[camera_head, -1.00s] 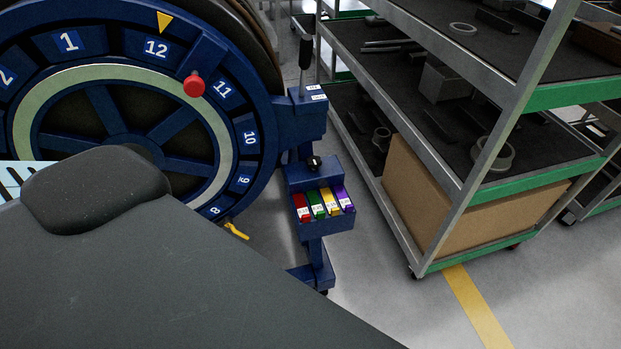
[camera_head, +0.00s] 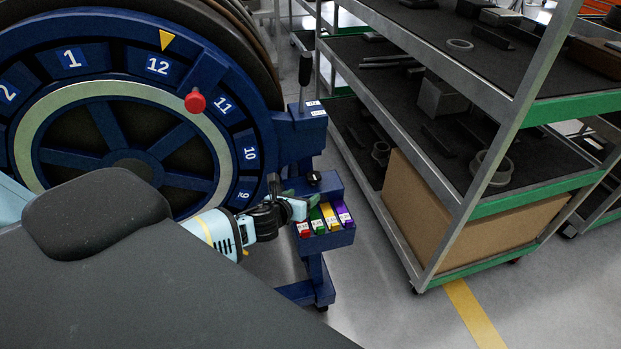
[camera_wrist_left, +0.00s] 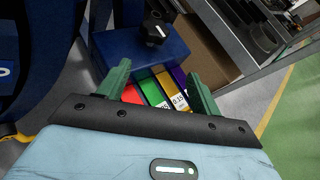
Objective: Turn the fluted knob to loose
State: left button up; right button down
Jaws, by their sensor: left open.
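The fluted knob (camera_head: 314,178) is small and black and sits on top of a blue box (camera_head: 325,188) beside the big numbered wheel. In the left wrist view the knob (camera_wrist_left: 155,30) shows a pale pointer mark; I cannot read its setting. My left gripper (camera_head: 298,203) is in front and to the left of the knob, apart from it. In the left wrist view its two green fingers (camera_wrist_left: 160,88) are spread and empty, with the knob beyond their tips. My right gripper is not in view.
Red, green, yellow and purple labelled blocks (camera_head: 327,218) sit in a tray (camera_head: 328,242) below the knob. A black-handled lever (camera_head: 305,68) rises behind. The blue wheel (camera_head: 60,160) is at the left; a shelf cart (camera_head: 455,215) stands at the right.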

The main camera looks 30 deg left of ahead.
aim_at(312, 177)
pick_arm(q)
jog(key=shift+w+a+f+m+b, duration=0.2)
jog(key=shift+w+a+m+b, duration=0.2)
jog(key=shift+w, duration=0.9)
jog(key=shift+w+a+f+m+b, duration=0.15)
jog(key=shift+w+a+f+m, duration=0.3)
jog(key=shift+w, duration=0.85)
jog(key=shift+w+a+m+b, duration=0.3)
jog(key=shift+w+a, duration=0.25)
jog(key=shift+w, duration=0.75)
jog(key=shift+w+f, duration=0.1)
jog(key=shift+w, duration=0.6)
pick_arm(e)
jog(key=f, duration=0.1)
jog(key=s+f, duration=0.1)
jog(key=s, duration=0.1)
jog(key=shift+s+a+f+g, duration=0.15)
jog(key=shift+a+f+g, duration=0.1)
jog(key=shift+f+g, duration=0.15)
pick_arm(q)
jog(key=c, duration=1)
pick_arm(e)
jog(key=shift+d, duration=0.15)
